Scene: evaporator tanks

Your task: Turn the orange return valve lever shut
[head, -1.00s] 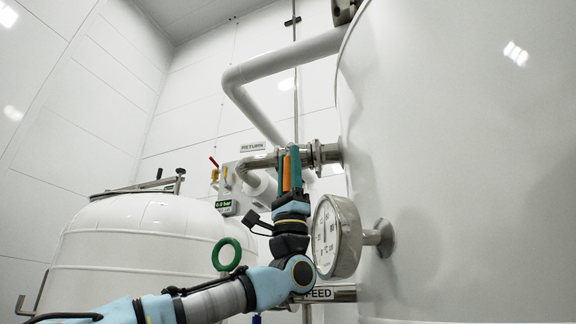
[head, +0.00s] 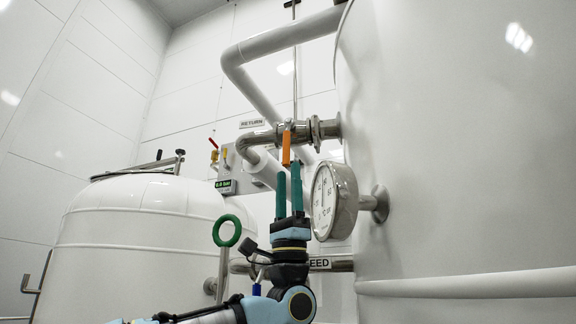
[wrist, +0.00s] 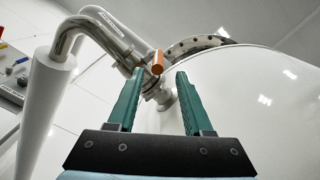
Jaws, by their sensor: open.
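The orange return valve lever (head: 286,148) hangs roughly upright from the steel return pipe (head: 262,139), below the RETURN label (head: 251,123). My gripper (head: 288,172) is open, its two green fingers pointing up just below the lever in the head view. In the wrist view, the lever's orange end (wrist: 158,62) shows beyond and between the fingertips of my gripper (wrist: 160,74). Nothing is held between the fingers. The exact depth gap between the fingertips and the lever is hard to tell.
A round dial gauge (head: 334,200) sticks out from the large white tank (head: 460,150), close to the right of my gripper. A green ring handle (head: 227,230) is to the left. The feed pipe (head: 341,265) runs below, and a smaller tank (head: 150,220) stands left.

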